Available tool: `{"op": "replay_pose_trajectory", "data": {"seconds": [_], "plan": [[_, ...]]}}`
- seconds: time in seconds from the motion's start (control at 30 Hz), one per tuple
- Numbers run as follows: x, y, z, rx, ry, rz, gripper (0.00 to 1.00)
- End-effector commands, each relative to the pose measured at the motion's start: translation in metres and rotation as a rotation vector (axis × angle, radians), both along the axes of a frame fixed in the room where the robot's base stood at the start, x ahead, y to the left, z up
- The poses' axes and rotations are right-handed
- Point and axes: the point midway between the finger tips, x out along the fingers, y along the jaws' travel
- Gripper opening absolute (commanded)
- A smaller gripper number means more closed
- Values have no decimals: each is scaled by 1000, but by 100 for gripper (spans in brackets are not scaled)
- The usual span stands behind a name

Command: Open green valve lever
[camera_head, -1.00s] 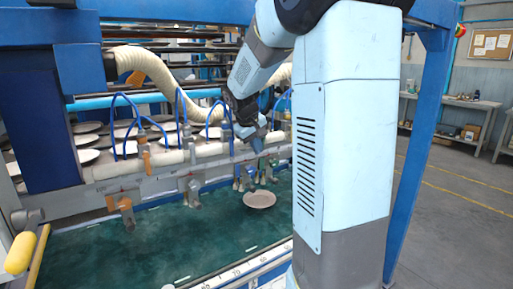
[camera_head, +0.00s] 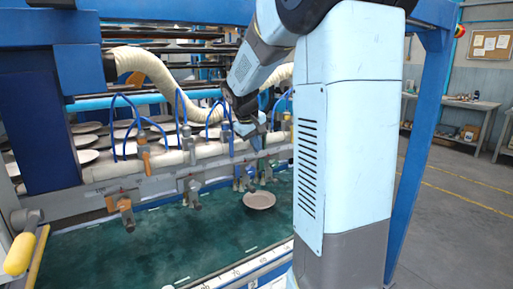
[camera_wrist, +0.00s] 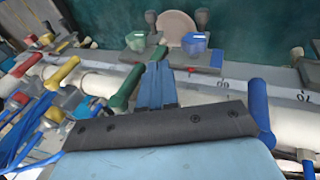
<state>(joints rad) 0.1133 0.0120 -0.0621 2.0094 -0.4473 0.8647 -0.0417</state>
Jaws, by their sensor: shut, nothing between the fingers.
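A green valve lever (camera_wrist: 127,88) stands up in the wrist view, just left of my fingers, its base partly hidden by my gripper. A smaller green piece (camera_wrist: 160,53) shows just beyond my fingertips. My gripper (camera_wrist: 158,62) is shut and empty, with its blue fingers pressed together and pointing between the valves. In the head view my gripper (camera_head: 257,142) is over the pale manifold pipe (camera_head: 211,150). No green lever can be made out clearly there. Whether my fingers touch the green lever, I cannot tell.
A blue lever (camera_wrist: 258,105) stands close on the right of my gripper. A red lever (camera_wrist: 152,16) and yellow levers (camera_wrist: 64,71) are nearby. Blue hoses (camera_head: 124,105) arch over the pipe. A round plate (camera_head: 259,200) lies on the green belt (camera_head: 180,245).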

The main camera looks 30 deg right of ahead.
Motion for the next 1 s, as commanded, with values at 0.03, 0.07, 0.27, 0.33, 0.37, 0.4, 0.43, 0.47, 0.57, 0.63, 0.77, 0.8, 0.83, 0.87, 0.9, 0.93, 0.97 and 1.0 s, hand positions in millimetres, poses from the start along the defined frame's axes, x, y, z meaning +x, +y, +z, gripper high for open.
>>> {"op": "replay_pose_trajectory", "data": {"seconds": [0.03, 0.07, 0.27, 0.33, 0.37, 0.4, 0.43, 0.47, 0.57, 0.63, 0.77, 0.8, 0.83, 0.87, 0.9, 0.93, 0.97, 1.0], "plan": [[0, 0, 2, 0, -1, 0, 0], [0, 0, 3, 0, -1, 0, 0], [0, 1, 8, 0, -1, 0, 0], [-1, 2, 12, 0, -1, 0, 0], [-2, 3, 14, 0, -1, 0, 0], [-2, 5, 19, 0, -3, 0, 0], [-3, 7, 22, 0, -4, 1, 0], [-5, 9, 27, 0, -4, 1, 0], [-9, 16, 43, 0, -3, 0, 0], [-12, 22, 57, 1, -5, 1, 0], [-17, 32, 80, 0, -4, 2, 0], [-19, 34, 86, -1, -5, 2, 0], [-21, 36, 91, -1, -4, 1, 0], [-22, 38, 96, -1, -3, 1, 0], [-23, 40, 102, -1, -4, 1, 0], [-24, 42, 105, 0, -2, 1, 0], [-25, 44, 109, 0, -2, 1, 0], [-26, 46, 113, 0, -2, 1, 0]]}}
